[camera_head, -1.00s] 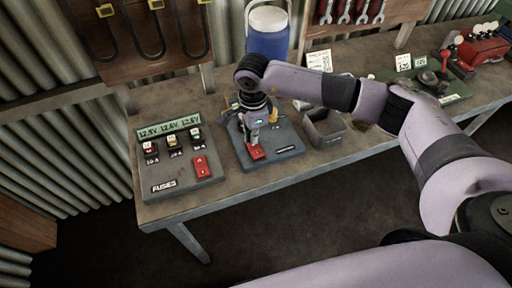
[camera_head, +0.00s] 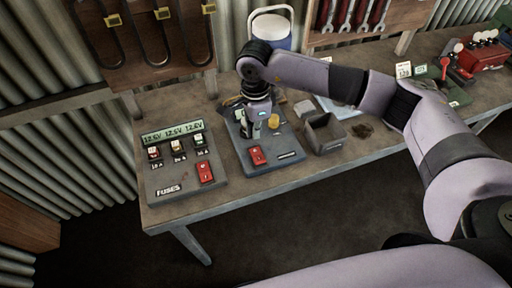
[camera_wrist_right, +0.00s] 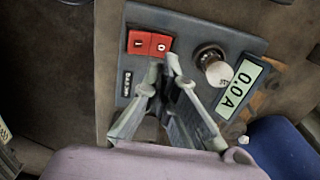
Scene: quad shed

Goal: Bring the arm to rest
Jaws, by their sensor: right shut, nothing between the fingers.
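My right arm reaches across the workbench from the right. My right gripper (camera_head: 247,133) points down over the grey switch panel (camera_head: 278,163), behind its red rocker switch (camera_head: 257,156). Its fingers look shut and hold nothing. In the right wrist view the gripper (camera_wrist_right: 160,78) shows in front of the panel (camera_wrist_right: 190,20), with the red switch (camera_wrist_right: 149,42) just beyond the fingertips. The switch is marked 1 and 0. A pale knob (camera_wrist_right: 217,72) and a display reading 0.0 A (camera_wrist_right: 240,84) sit beside it. My left gripper is not in view.
A fuse panel (camera_head: 180,187) with a voltage display and another red switch stands left on the bench (camera_head: 240,192). A grey open bin (camera_head: 324,134) stands right of the switch panel. A blue-and-white container (camera_head: 271,30) stands behind my arm. Tools hang on boards behind.

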